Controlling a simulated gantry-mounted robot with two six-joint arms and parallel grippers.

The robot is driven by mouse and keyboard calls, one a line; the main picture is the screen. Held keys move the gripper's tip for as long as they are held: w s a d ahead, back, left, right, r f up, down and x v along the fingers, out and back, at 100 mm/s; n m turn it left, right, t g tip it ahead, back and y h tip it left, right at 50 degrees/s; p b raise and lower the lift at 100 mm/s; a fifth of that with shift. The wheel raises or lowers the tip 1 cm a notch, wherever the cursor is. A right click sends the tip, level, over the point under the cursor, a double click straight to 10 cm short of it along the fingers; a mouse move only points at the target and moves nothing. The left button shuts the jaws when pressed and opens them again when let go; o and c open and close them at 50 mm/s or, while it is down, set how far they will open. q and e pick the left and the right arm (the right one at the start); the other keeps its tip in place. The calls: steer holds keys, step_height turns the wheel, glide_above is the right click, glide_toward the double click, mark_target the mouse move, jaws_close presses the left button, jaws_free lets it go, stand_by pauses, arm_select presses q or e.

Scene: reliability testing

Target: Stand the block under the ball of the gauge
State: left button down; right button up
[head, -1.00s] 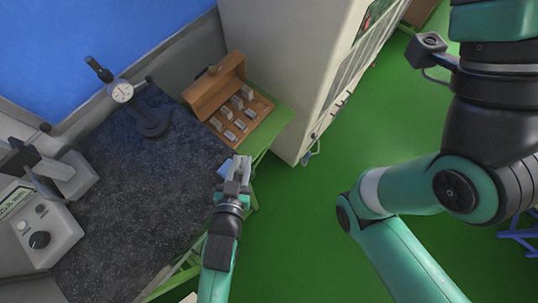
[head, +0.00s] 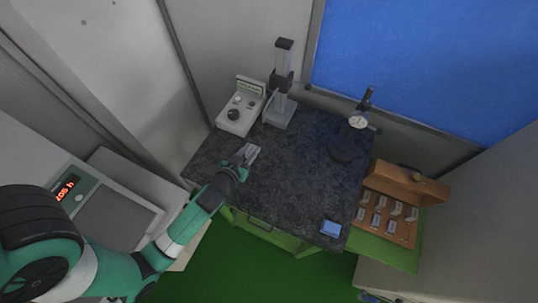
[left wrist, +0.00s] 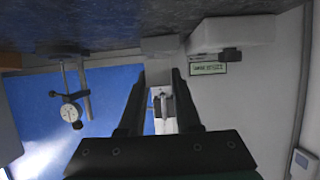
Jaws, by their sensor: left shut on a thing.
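My left gripper (head: 246,157) is shut on a small grey block (head: 251,152) and holds it over the left part of the dark granite plate. In the left wrist view the two dark fingers (left wrist: 161,88) point towards the column stand; the block is hard to tell from that background. The column stand (head: 282,90), with a dark head and a grey base, stands beyond the gripper, beside a display unit (head: 238,113). A dial gauge on a stand (head: 347,145) is farther right. The ball is too small to make out. My right gripper is out of view.
An open wooden case (head: 392,205) with several grey blocks sits right of the granite plate (head: 290,185). A small blue item (head: 331,228) lies at the plate's front right. The plate's middle is clear. A device with red digits (head: 66,188) stands at left.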

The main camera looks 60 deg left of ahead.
mark_target(253, 164)
arm_select(q)
steer(key=shift+f+b, duration=2.6)
steer(key=shift+f, duration=0.2)
steer(key=shift+f, duration=0.1)
steer(key=shift+f, duration=0.15)
steer(key=c, duration=0.5)
jaws_free()
step_height(253, 164, up, 6)
steer(key=p, duration=0.5)
steer(key=w+d+m+h+b, duration=0.1)
steer(key=w+d, duration=0.1)
steer(key=d, duration=0.2)
steer(key=w+d+m+t+h+b, duration=0.1)
steer(key=w+d, duration=0.2)
steer(key=d, duration=0.1)
steer(key=w+d+m+t+h+b, duration=0.1)
steer(key=w+d+h, duration=0.1)
steer(key=d, duration=0.2)
steer(key=shift+w+d+f+m, duration=0.2)
steer(key=shift+w+m, duration=0.2)
steer(key=w+d+m+h+b, duration=0.1)
steer(key=d, duration=0.4)
steer(key=w+d+m+h+b, duration=0.1)
steer(key=d+m+h, duration=0.1)
steer(key=d, duration=0.3)
steer(key=d+m+h+b, duration=0.1)
steer(key=d+h, duration=0.1)
steer(key=d, duration=0.4)
steer(key=shift+w+m+t, duration=0.3)
steer(key=shift+w, duration=0.1)
